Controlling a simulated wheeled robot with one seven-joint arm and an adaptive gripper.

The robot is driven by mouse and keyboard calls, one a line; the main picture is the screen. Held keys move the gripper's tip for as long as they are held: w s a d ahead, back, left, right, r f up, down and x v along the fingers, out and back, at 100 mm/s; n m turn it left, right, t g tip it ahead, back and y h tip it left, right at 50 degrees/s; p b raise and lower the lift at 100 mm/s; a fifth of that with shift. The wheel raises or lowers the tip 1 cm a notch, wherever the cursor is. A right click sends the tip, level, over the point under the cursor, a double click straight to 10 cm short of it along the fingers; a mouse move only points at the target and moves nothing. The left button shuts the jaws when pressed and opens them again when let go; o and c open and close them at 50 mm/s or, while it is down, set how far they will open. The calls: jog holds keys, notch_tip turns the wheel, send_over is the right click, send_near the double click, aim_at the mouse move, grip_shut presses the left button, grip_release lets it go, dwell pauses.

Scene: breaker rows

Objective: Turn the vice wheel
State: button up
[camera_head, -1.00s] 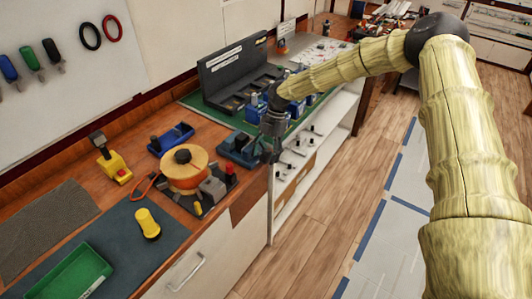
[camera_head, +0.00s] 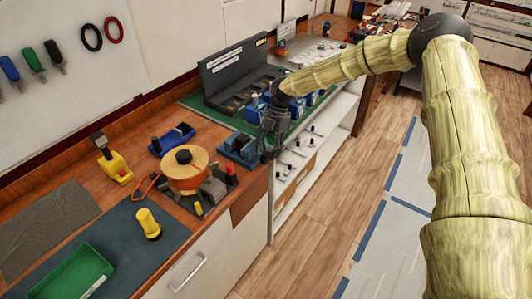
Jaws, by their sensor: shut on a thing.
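A blue-grey vice (camera_head: 238,149) sits at the front edge of the wooden bench, right of the orange spool. My gripper (camera_head: 267,152) is at the vice's right end, by the bench edge, with its fingers pointing down. It is shut on the vice wheel, which is small, dark and mostly hidden behind the fingers.
An orange spool (camera_head: 184,168) stands left of the vice. A blue tool (camera_head: 172,139) lies behind it. A black rack (camera_head: 236,75) stands on a green mat beyond. A white shelf with several small parts is below right. The floor at right is clear.

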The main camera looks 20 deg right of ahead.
jog(key=shift+w+d+r, duration=0.2)
jog(key=shift+d+r, duration=0.05)
jog(key=shift+d, duration=0.4)
jog(key=w+d+r+p, duration=0.2)
jog(key=w+d+r, duration=0.2)
jog(key=d+r, duration=0.1)
jog(key=shift+w+r, duration=0.25)
jog(key=shift+r, duration=0.55)
dwell(0.7)
jog(key=v, duration=1.2)
jog(key=shift+d, duration=0.1)
